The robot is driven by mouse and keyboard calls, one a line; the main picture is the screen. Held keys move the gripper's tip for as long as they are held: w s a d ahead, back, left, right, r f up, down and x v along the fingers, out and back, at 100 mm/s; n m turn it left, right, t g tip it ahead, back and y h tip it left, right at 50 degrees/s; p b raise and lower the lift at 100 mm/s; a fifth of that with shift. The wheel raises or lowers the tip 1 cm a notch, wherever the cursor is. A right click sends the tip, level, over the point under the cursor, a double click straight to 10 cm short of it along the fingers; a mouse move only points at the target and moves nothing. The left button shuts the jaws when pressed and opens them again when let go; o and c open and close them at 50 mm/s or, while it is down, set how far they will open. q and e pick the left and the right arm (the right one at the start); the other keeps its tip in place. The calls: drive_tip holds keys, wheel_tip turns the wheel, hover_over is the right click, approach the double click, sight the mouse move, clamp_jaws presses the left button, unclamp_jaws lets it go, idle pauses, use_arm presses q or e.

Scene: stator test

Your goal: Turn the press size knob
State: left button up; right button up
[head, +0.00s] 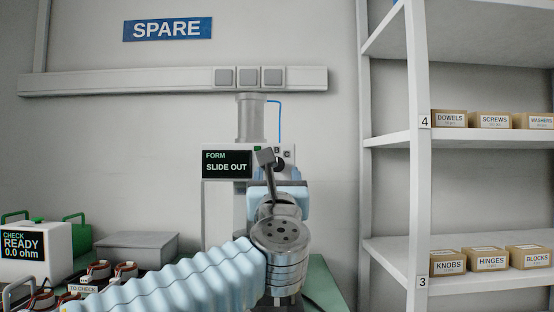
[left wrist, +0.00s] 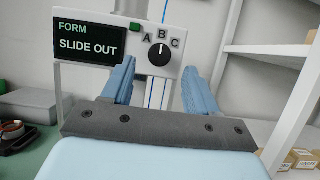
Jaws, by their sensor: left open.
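The press (head: 217,190) stands against the wall, and its screen reads FORM, SLIDE OUT. In the left wrist view its round black knob (left wrist: 159,53) sits on the white panel (left wrist: 187,48) under the letters A, B and C. The knob's white mark points up, towards B. In the head view the knob (head: 281,162) is partly hidden by my left wrist. My left gripper (left wrist: 158,72) is open and empty. Its two blue fingers point at the panel, one to each side of the knob and below it in the picture. I see no contact with the knob. My right gripper is in neither view.
Shelves (head: 418,190) with labelled boxes stand at the right. At the left are a white resistance tester (head: 32,245) reading READY, a grey box (head: 135,250) and several wound parts by a TO CHECK label. A green bench surface (head: 325,283) shows below the press.

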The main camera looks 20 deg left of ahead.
sight(279, 167)
use_arm(q)
drive_tip(key=p+x, duration=0.1)
drive_tip(key=x, duration=0.3)
drive_tip(key=shift+r, duration=0.15)
drive_tip(key=shift+w+a, duration=0.1)
drive_tip(key=shift+w, duration=0.3)
drive_tip(key=shift+c, duration=0.2)
drive_tip(key=c, duration=0.9)
drive_tip(key=shift+n+y+b, duration=0.4)
drive_tip(key=shift+n+b, duration=0.3)
drive_tip(key=shift+n, duration=0.2)
drive_tip(key=shift+c, duration=0.3)
drive_tip(key=n+b, duration=0.1)
drive_tip(key=n+g+y+b, duration=0.1)
drive_tip(key=n, duration=0.1)
drive_tip(key=shift+f+y, duration=0.2)
drive_tip(key=shift+y, duration=0.1)
drive_tip(key=n, duration=0.1)
drive_tip(key=n+g+y+b, duration=0.1)
drive_tip(key=n, duration=0.1)
drive_tip(key=shift+d+r+n, duration=0.15)
drive_tip(key=shift+d+n, duration=0.05)
drive_tip(key=shift+n, duration=0.1)
drive_tip(key=shift+r+n+g+y+b, duration=0.15)
drive_tip(key=shift+n+g+y, duration=0.25)
drive_tip(key=shift+n, duration=0.6)
drive_tip(key=shift+n+g+y+b, duration=0.15)
drive_tip(key=shift+n+g+y, duration=0.25)
drive_tip(key=shift+n, duration=0.6)
